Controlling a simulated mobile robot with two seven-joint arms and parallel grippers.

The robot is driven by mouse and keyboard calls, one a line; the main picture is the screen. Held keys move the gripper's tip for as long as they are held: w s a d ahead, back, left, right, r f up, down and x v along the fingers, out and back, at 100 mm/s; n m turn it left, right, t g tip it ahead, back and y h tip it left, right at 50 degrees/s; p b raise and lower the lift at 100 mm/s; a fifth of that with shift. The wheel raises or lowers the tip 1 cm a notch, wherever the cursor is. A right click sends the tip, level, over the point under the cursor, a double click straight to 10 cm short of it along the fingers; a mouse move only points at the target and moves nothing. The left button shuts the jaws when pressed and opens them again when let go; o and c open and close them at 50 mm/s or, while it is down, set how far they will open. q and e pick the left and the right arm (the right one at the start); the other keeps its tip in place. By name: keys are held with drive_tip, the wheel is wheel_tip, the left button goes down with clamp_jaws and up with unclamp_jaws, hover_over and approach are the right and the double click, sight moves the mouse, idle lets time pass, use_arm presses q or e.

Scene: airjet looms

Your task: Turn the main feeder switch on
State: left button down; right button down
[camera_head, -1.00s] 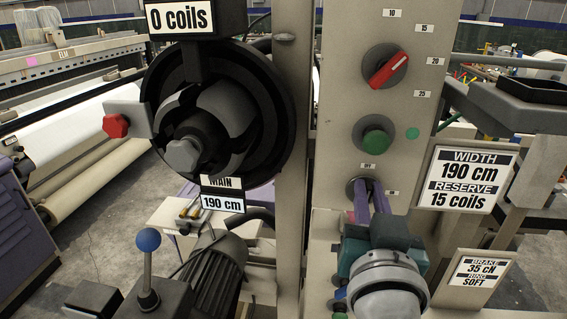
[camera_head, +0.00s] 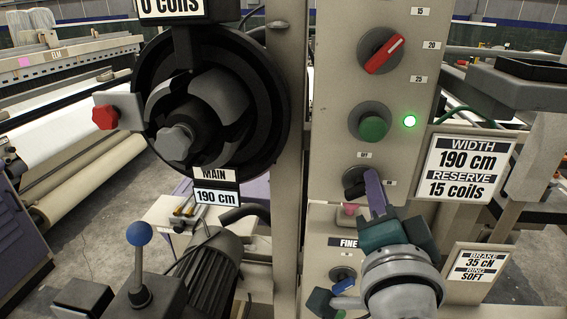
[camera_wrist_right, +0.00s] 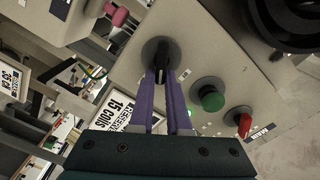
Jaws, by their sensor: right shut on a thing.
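The main feeder switch is a black rotary knob (camera_head: 353,183) low on the upper beige panel (camera_head: 335,120). It also shows in the right wrist view (camera_wrist_right: 160,50). My right gripper (camera_head: 373,182) is at the knob, its purple fingers turned at a slant. In the right wrist view the fingers of this gripper (camera_wrist_right: 161,78) stand on both sides of the knob's black handle and are shut on it. The small lamp (camera_head: 410,121) at the panel's right is lit bright green. My left gripper is not in view.
Above the knob are a green button (camera_head: 374,128) and a red pointer dial (camera_head: 382,51). A pink part (camera_head: 350,209) and a second panel marked FINE lie just below. A black feeder drum (camera_head: 215,105) and blue-ball lever (camera_head: 139,234) are left; a width sign (camera_head: 464,168) is right.

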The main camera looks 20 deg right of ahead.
drive_tip(key=shift+s+d+f+m+b, duration=0.15)
drive_tip(key=shift+m+b, duration=0.25)
drive_tip(key=shift+m, duration=0.65)
drive_tip(key=shift+w+a+f+m+b, duration=0.15)
drive_tip(key=shift+m+b, duration=0.3)
drive_tip(key=shift+m, duration=0.65)
drive_tip(key=shift+s+d+f+m+b, duration=0.15)
drive_tip(key=shift+m+b, duration=0.25)
drive_tip(key=shift+m, duration=0.65)
drive_tip(key=c, duration=0.9)
unclamp_jaws()
drive_tip(key=v, duration=0.9)
drive_tip(key=shift+s+a, duration=0.3)
drive_tip(key=shift+a, duration=0.05)
